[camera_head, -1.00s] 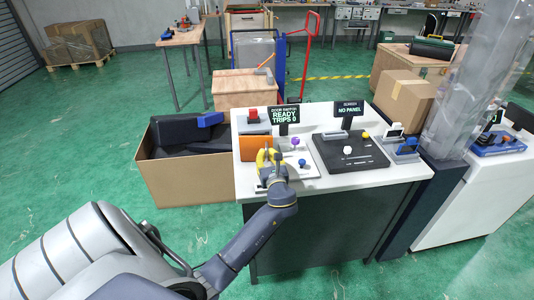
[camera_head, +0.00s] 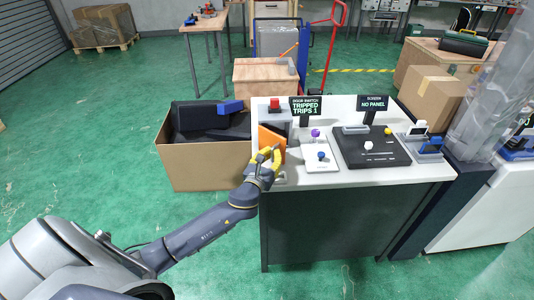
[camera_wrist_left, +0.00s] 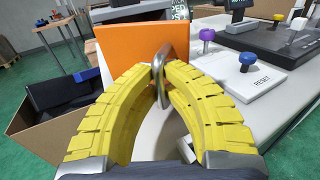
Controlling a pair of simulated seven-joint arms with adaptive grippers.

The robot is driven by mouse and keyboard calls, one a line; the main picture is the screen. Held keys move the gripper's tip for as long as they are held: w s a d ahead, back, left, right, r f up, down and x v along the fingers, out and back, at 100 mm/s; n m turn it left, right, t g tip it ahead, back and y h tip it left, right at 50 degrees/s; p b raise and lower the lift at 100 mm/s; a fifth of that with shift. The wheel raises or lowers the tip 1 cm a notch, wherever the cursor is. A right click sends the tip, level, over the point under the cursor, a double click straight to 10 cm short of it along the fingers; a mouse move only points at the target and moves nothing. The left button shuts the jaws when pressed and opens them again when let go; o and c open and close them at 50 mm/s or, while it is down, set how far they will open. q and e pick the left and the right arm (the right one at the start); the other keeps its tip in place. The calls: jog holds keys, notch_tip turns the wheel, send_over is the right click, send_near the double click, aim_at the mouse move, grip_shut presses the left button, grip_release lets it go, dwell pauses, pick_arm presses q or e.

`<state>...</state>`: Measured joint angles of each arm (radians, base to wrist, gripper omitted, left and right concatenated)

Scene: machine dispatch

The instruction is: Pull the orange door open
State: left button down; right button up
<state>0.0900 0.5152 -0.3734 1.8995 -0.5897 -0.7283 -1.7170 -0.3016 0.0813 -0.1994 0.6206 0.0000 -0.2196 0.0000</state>
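The orange door (camera_head: 270,141) stands at the left end of the white table top, below the sign (camera_head: 305,107) reading "DOOR SWITCH TRIPPED TRIPS 1". It is swung out at an angle from its grey housing. My left gripper (camera_head: 269,155) is at the door's front. In the left wrist view the orange panel (camera_wrist_left: 130,48) rises behind the metal door handle (camera_wrist_left: 161,62). The yellow fingertips of my left gripper (camera_wrist_left: 161,72) are closed around that handle, one on each side. My right gripper does not show.
A red button (camera_head: 275,104) sits behind the door. To the right are a white panel with purple and blue knobs (camera_head: 320,153) and a black panel (camera_head: 370,147). A cardboard box (camera_head: 205,179) with dark items stands left of the table (camera_head: 345,180).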

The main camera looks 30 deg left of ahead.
pick_arm(q)
jog(key=shift+s, duration=0.1)
dwell(0.4)
jog(key=c, duration=1.5)
grip_release()
jog(key=s+d, duration=0.1)
jog(key=s, duration=1.1)
jog(key=shift+d, duration=0.15)
